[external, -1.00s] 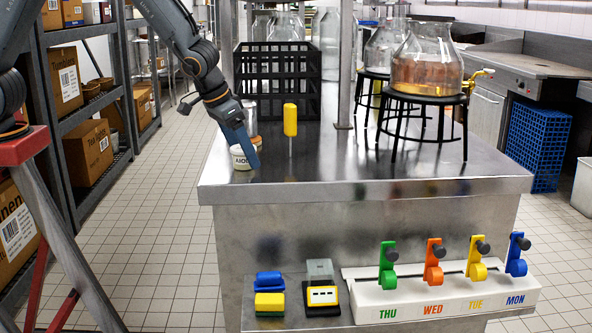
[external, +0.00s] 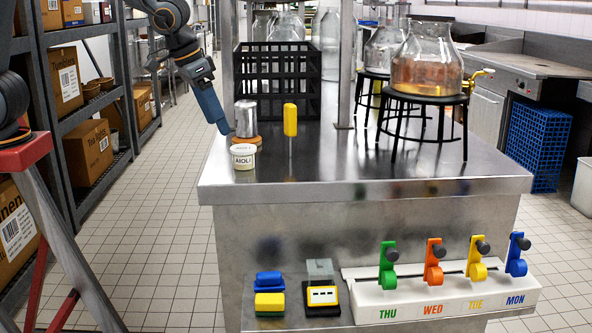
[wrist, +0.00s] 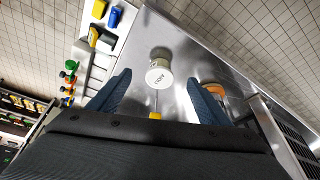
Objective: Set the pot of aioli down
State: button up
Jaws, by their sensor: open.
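The pot of aioli (external: 243,157) is a small white tub labelled AIOLI, standing upright on the steel table near its left edge. It also shows in the wrist view (wrist: 158,74), seen from above, beyond the fingertips. My gripper (external: 224,130) is above and behind the pot in the external view, apart from it. In the wrist view my gripper's two blue fingers (wrist: 165,82) are spread wide with nothing held between them.
A metal canister (external: 246,119) on a brown base stands just behind the pot. A yellow-topped upright rod (external: 290,120) stands to its right. A black crate (external: 278,85) is farther back, and glass jars on black stands (external: 428,98) are at right. The front tabletop is clear.

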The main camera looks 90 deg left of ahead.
jog(key=s+d+f+m+g, duration=0.1)
jog(key=s+d+f+m, duration=0.1)
jog(key=s, duration=0.6)
jog(key=s+d+f+m+g+h, duration=0.1)
jog(key=s+d+f+m, duration=0.1)
jog(key=s+d+f, duration=0.3)
jog(key=s+f, duration=0.2)
jog(key=s, duration=0.2)
jog(key=shift+s+m+g+h, duration=0.2)
jog(key=shift+m+g+h, duration=0.1)
jog(key=shift+m+g, duration=0.1)
jog(key=shift+d, duration=0.1)
